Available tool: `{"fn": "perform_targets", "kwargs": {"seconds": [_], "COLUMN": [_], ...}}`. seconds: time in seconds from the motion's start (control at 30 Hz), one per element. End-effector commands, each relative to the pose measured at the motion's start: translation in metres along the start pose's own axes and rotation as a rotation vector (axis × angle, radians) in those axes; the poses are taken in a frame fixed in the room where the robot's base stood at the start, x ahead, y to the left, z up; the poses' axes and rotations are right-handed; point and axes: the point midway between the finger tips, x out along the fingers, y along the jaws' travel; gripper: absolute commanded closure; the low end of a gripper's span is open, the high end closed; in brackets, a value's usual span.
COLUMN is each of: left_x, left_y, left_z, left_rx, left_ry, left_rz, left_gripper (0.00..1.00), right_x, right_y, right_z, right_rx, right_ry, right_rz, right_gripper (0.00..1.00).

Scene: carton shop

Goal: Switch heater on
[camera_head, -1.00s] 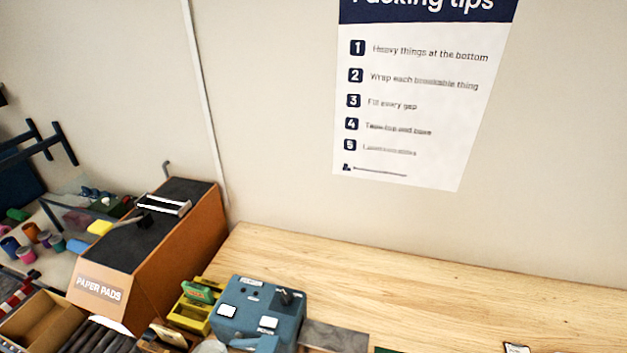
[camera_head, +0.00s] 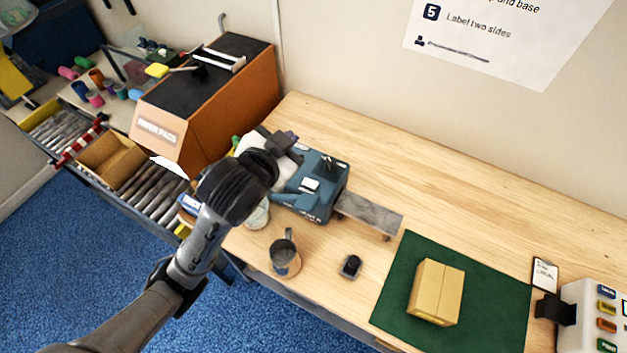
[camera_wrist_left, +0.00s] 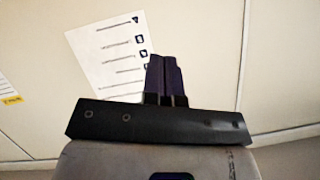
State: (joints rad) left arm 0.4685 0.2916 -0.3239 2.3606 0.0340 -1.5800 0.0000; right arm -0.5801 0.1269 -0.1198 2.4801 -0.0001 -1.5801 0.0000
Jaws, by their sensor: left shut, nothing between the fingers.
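A teal machine (camera_head: 323,190) with white labels stands on the wooden bench near the left end. My left arm comes in from the lower left, and its gripper (camera_head: 286,139) is over the back left part of the machine, hiding its upper left face. Whether the fingers touch the machine cannot be told. In the left wrist view, the dark fingers (camera_wrist_left: 165,80) are shut together with nothing between them, against the wall and poster. No heater switch can be made out clearly. My right gripper is not in view.
An orange paper-pads box (camera_head: 238,104) stands left of the machine. A grey strip (camera_head: 370,213) extends to its right. A mug (camera_head: 285,262) and a small black item (camera_head: 351,266) are in front. A carton (camera_head: 436,292) lies on a green mat (camera_head: 490,300). The back bench is clear.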

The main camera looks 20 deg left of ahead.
Motion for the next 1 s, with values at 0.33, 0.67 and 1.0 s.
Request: {"fn": "perform_targets", "kwargs": {"seconds": [0.33, 0.67, 1.0], "left_x": [0.039, 0.095, 0.133], "left_y": [-0.014, -0.022, 0.004], "left_z": [-0.103, -0.085, 0.028], "left_rx": [0.233, 0.239, -0.048], "left_ry": [0.029, -0.297, -0.859], "left_rz": [0.037, 0.178, 0.411], "left_gripper": [1.0, 1.0, 1.0], "right_x": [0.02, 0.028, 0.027], "right_y": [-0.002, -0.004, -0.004], "right_z": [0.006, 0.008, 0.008], "right_rx": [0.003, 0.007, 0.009], "right_ry": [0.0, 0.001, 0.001], "right_rz": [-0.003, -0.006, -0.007], "right_gripper": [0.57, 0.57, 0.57]}}
